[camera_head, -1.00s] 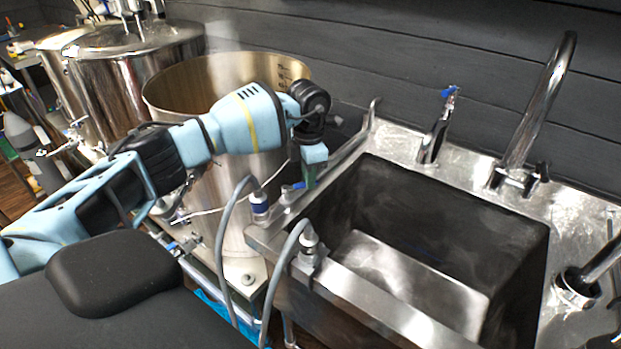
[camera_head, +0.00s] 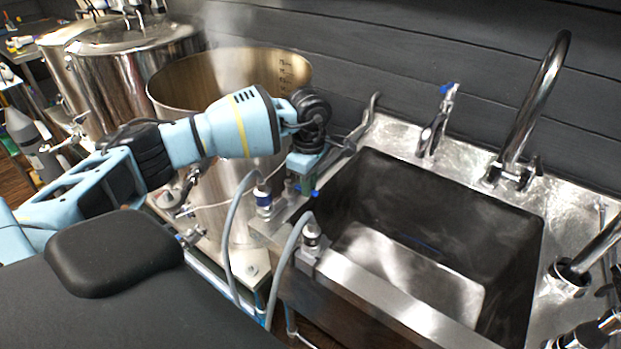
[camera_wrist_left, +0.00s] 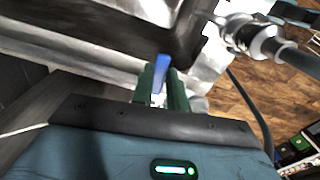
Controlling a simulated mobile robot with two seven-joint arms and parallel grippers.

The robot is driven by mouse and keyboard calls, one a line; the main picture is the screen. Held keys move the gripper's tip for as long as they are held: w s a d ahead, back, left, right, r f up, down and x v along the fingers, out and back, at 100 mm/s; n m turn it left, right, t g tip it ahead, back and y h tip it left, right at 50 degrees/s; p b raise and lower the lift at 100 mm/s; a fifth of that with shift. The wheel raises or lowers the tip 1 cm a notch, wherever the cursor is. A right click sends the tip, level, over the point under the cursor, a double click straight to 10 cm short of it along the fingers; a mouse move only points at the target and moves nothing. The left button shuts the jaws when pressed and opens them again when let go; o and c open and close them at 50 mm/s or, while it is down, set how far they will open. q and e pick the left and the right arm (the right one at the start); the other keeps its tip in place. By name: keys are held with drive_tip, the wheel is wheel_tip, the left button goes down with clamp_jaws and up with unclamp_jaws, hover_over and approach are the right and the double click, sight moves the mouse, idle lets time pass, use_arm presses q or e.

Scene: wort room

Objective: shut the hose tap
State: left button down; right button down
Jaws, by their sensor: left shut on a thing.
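The hose tap sits on the sink's left rim, and its blue lever (camera_head: 315,193) shows just at the fingertips of my left gripper (camera_head: 300,185). In the left wrist view the blue lever (camera_wrist_left: 161,72) stands between the green fingers of my left gripper (camera_wrist_left: 161,85), which are shut on it. The gripper hides most of the tap's body in the head view. A grey hose with a blue-banded fitting (camera_head: 263,198) is beside the gripper. My right gripper is not in view.
The deep steel sink (camera_head: 400,325) lies right of the gripper. A large open steaming kettle (camera_head: 215,85) stands close behind my left arm. A second hose fitting (camera_head: 311,236) is on the front rim. Another blue-handled tap (camera_head: 437,120) and a tall faucet (camera_head: 535,100) stand behind the basin.

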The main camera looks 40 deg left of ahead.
use_arm(q)
drive_tip(key=shift+s+m, duration=0.35)
drive_tip(key=shift+m, duration=0.35)
drive_tip(key=c, duration=1.4)
unclamp_jaws()
drive_tip(key=shift+s, duration=0.1)
drive_tip(key=shift+r, duration=0.1)
drive_tip(key=shift+r, duration=0.3)
wheel_tip(320, 180, up, 7)
